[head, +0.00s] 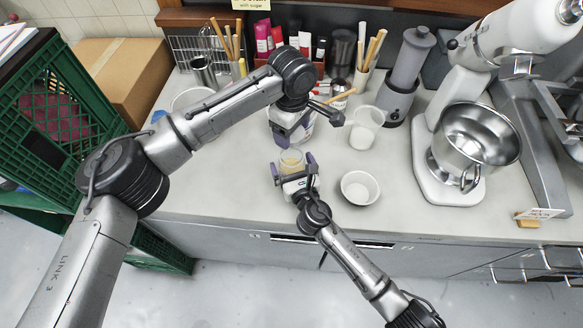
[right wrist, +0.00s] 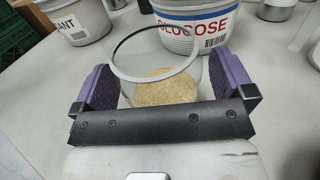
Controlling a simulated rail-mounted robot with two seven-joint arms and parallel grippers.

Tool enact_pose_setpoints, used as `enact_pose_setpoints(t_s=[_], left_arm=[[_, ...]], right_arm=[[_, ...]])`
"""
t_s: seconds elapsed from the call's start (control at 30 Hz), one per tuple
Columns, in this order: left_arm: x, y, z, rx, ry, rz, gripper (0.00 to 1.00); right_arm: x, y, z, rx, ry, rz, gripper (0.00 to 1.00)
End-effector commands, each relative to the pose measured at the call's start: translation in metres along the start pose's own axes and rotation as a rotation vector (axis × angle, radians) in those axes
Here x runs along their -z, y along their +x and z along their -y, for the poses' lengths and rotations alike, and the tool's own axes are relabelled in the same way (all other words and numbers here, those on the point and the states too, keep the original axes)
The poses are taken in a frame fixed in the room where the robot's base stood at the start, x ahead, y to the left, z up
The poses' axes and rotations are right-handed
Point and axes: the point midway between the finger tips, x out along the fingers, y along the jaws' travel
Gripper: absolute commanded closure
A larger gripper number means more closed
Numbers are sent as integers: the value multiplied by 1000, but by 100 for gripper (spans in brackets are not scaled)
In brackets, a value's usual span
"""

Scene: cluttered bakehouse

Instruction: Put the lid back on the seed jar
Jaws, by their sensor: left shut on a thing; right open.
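The seed jar (right wrist: 165,88) is a clear, open-topped jar with pale tan seeds in it. It stands upright on the counter, and its round rim shows uncovered in the right wrist view. In the head view the jar (head: 291,158) is near the counter's front. My right gripper (head: 296,170) is open, with its purple fingers on either side of the jar. My left gripper (head: 293,129) is farther back, over the area of a white tub. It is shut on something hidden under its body. I cannot make out the lid in either view.
The white GLUCOSE tub (right wrist: 200,25) stands close behind the jar. A mixer with a steel bowl (head: 474,140) stands farther right. The counter's front strip is clear.

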Motion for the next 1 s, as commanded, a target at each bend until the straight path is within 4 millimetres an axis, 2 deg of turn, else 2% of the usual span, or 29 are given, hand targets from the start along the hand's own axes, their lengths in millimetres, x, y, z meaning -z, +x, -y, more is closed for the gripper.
enact_pose_setpoints(t_s=[0.13, 0.47, 1.0], left_arm=[[0, 0, 0, 0, 0, 0, 53], [0, 0, 0, 0, 0, 0, 53], [0, 0, 0, 0, 0, 0, 53]], right_arm=[[0, 6, 0, 0, 0, 0, 0], [0, 7, 0, 0, 0, 0, 0], [0, 7, 0, 0, -1, 0, 50]])
